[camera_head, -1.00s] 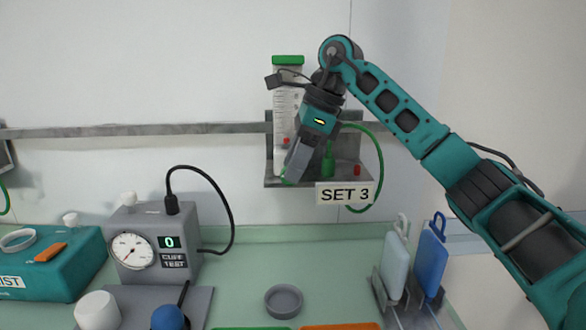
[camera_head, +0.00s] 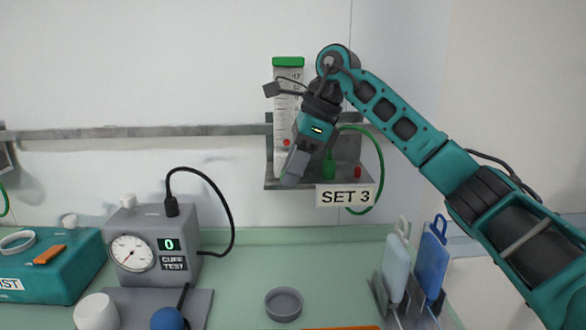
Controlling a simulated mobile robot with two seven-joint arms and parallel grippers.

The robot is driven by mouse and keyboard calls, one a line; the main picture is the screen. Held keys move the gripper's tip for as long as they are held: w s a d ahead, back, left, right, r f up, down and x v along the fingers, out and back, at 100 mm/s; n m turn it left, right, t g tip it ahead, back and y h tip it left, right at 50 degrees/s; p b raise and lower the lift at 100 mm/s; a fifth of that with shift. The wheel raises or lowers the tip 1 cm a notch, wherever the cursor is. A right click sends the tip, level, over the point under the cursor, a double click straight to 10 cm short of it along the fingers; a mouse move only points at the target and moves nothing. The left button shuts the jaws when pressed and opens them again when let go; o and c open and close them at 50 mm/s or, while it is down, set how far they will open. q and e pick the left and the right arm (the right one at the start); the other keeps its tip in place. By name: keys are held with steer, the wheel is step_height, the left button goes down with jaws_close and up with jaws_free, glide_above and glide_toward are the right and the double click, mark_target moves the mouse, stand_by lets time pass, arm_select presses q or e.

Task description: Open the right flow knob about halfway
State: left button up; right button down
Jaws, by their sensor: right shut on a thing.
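A flow meter stands on a grey wall bracket (camera_head: 300,184). Its clear scale tube (camera_head: 287,100) has a green cap and a red ball low in it, at about the height of my gripper's wrist. A sign reading SET 3 (camera_head: 345,195) hangs on the bracket's front. My right gripper (camera_head: 290,178) reaches in from the upper right, tilted down and left. It is shut at the lower front of the tube, and its fingers hide the flow knob they are closed on. My left gripper is not in view.
Below, a grey cuff tester (camera_head: 150,245) with a dial and a display reading 0 stands on the green counter (camera_head: 250,265). A small grey dish (camera_head: 284,303) lies in the middle. A rack with blue paddles (camera_head: 430,262) stands at right. A green hose (camera_head: 381,160) loops beside the bracket.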

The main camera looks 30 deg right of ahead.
steer(key=shift+s+a, duration=0.1)
steer(key=shift+a+r+g+h+p, duration=0.15)
steer(key=shift+g+h+p, duration=0.35)
steer(key=shift+h+p, duration=0.5)
steer(key=shift+a+g+h, duration=0.2)
steer(key=shift+g+h, duration=0.2)
steer(key=shift+h, duration=0.4)
steer(key=h, duration=0.1)
steer(key=g+h, duration=0.1)
steer(key=h, duration=0.1)
steer(key=shift+w+a+f+g+h, duration=0.2)
steer(key=shift+w+a+g+h, duration=0.1)
steer(key=shift+g, duration=0.1)
steer(key=h, duration=0.1)
steer(key=g+h, duration=0.1)
steer(key=shift+w+a+f+h, duration=0.1)
steer(key=shift+a+f+h, duration=0.1)
steer(key=shift+h, duration=0.1)
steer(key=shift+a+f+g+h, duration=0.1)
steer(key=shift+f+g+h, duration=0.1)
steer(key=shift+g+h, duration=0.8)
steer(key=shift+f+h, duration=0.1)
steer(key=shift+h, duration=0.4)
